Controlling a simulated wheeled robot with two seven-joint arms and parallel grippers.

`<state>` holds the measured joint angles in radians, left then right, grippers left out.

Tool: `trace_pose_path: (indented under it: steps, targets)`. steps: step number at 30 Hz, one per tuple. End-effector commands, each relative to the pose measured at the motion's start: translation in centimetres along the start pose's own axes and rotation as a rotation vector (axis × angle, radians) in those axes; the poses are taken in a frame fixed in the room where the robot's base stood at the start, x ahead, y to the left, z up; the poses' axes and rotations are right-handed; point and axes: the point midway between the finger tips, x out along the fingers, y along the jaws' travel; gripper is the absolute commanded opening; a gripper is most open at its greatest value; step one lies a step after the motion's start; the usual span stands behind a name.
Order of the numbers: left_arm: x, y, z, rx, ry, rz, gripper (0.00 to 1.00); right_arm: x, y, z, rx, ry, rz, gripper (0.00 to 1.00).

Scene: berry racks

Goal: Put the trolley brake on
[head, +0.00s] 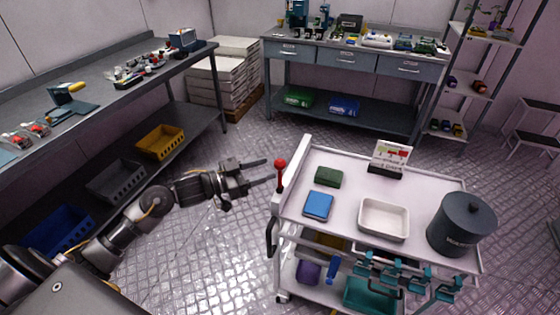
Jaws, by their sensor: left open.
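The trolley (340,220) is a white cart with a grey frame on the metal floor. A lever with a red knob (280,163) stands up at its left edge, near the back left corner; I take it for the brake. The lever looks upright. My left gripper (268,171) is open, its two fingers pointing right at the lever. The knob is just beyond the fingertips, with a small gap in the picture; depth is hard to tell. Nothing is between the fingers. My right gripper is not in view.
The trolley top holds a blue box (318,205), a green block (328,176), a white tray (384,219), a card stand (390,157) and a dark bin (462,224). Teal clamp-like items (412,278) hang at its front. Workbenches stand left and behind. Floor left of the trolley is clear.

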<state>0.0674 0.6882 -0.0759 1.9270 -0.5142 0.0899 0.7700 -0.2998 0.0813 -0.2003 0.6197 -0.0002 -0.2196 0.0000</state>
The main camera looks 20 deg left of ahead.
Motion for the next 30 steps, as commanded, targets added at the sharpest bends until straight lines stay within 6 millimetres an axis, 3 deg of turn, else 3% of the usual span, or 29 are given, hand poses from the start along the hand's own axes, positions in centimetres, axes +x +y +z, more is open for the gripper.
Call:
trace_pose_path:
  steps: [3,9,22,30]
  targets:
    - [2.3,0.0,-0.3,-0.002,0.003,0.0,0.49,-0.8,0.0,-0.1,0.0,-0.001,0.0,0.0]
    - [4.8,0.0,-0.1,-0.001,0.001,0.0,0.49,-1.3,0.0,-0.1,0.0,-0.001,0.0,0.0]
    - [5.8,0.0,0.1,0.001,-0.001,0.0,0.49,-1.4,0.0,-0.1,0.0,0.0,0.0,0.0]
    - [5.7,0.0,0.0,0.001,-0.001,0.0,0.14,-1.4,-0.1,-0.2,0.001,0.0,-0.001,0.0]
